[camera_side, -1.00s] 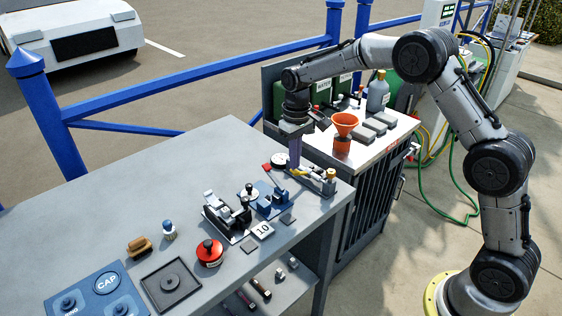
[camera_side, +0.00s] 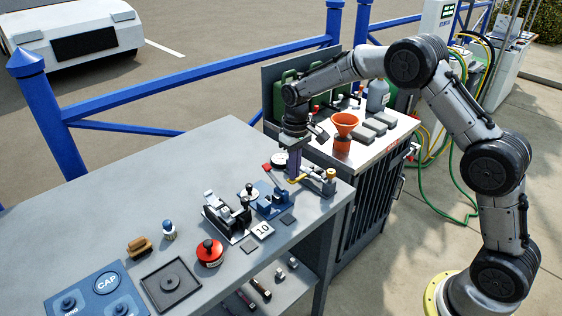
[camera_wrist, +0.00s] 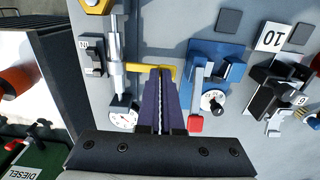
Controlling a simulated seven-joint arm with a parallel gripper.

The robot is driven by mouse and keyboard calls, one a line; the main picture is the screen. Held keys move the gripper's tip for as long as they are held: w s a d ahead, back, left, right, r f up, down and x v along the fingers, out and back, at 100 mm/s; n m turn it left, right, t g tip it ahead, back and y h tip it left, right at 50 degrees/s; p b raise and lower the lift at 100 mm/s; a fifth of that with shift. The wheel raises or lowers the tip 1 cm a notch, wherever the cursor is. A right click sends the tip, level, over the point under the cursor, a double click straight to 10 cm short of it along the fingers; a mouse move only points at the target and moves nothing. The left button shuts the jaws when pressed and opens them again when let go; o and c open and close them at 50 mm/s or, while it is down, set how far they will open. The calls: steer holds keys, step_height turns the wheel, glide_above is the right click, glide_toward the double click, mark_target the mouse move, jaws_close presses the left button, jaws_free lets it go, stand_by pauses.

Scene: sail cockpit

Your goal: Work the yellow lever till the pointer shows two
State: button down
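The yellow lever (camera_side: 294,180) is a thin bar on a small silver fixture near the right end of the bench. It also shows in the wrist view (camera_wrist: 152,66), reaching sideways from the silver shaft. My gripper (camera_side: 294,177) points down with its purple fingertips at the lever. In the wrist view the fingers (camera_wrist: 161,72) lie side by side with only a thin seam between them. Their tips touch or overlap the bar's outer end. A white round dial (camera_wrist: 123,117) sits beside the shaft; it shows in the side view too (camera_side: 279,160). Its pointer reading is too small to tell.
A blue fixture (camera_wrist: 214,70) with a red-tipped handle (camera_wrist: 195,123) stands close beside my fingers. A black clamp-like device (camera_side: 226,214) and a red round knob (camera_side: 210,252) sit further left on the bench. An orange funnel (camera_side: 345,122) stands on the cabinet behind.

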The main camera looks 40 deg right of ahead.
steer(key=shift+r, duration=3.25)
